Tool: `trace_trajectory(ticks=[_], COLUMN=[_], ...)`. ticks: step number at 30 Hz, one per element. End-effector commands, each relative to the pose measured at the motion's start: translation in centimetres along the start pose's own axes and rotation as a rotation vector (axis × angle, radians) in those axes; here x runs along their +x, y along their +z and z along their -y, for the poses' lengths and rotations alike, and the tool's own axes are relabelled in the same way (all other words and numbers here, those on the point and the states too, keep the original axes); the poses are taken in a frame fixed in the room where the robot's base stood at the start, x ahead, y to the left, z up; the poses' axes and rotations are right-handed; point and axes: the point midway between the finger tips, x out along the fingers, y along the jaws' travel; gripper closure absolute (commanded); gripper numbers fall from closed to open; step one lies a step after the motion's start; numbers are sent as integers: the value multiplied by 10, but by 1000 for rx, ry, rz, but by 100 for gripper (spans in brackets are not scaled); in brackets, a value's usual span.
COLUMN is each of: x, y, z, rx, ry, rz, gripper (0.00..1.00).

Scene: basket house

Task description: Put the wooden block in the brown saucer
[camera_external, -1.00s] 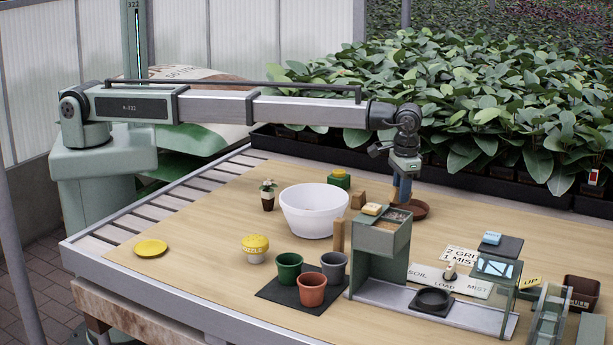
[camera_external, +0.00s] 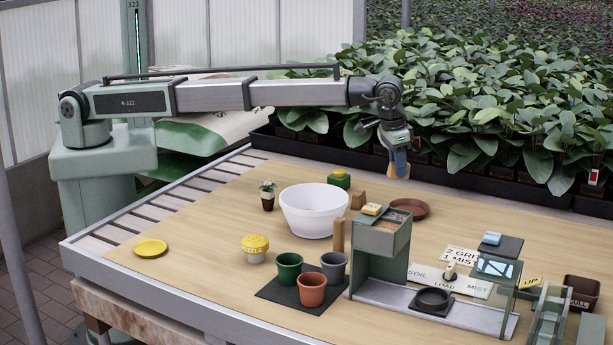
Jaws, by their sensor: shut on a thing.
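My gripper (camera_external: 397,170) is raised above the far side of the table. It is shut on a small brown wooden block (camera_external: 402,168), which shows between the bluish fingers and is partly hidden by them. The brown saucer (camera_external: 412,207) lies on the table below the gripper, with a clear gap between them. The near left part of the saucer is hidden behind the green stand; the part that shows looks empty.
The green stand (camera_external: 378,255) with its top tray rises in front of the saucer. A white bowl (camera_external: 313,222), a short wooden piece (camera_external: 358,200) and a taller wooden post (camera_external: 338,235) stand to the left. Leafy plants (camera_external: 480,120) line the back edge.

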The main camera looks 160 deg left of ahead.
Motion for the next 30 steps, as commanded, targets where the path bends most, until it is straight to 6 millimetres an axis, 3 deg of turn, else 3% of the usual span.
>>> trace_trajectory(ticks=[9,16,30], x=[-2,1,59], y=[-25,-26,-17], z=[-15,-17,-19], rx=[248,315,314], ry=[79,115,117], rz=[-87,-132,-135], gripper=[100,100,100])
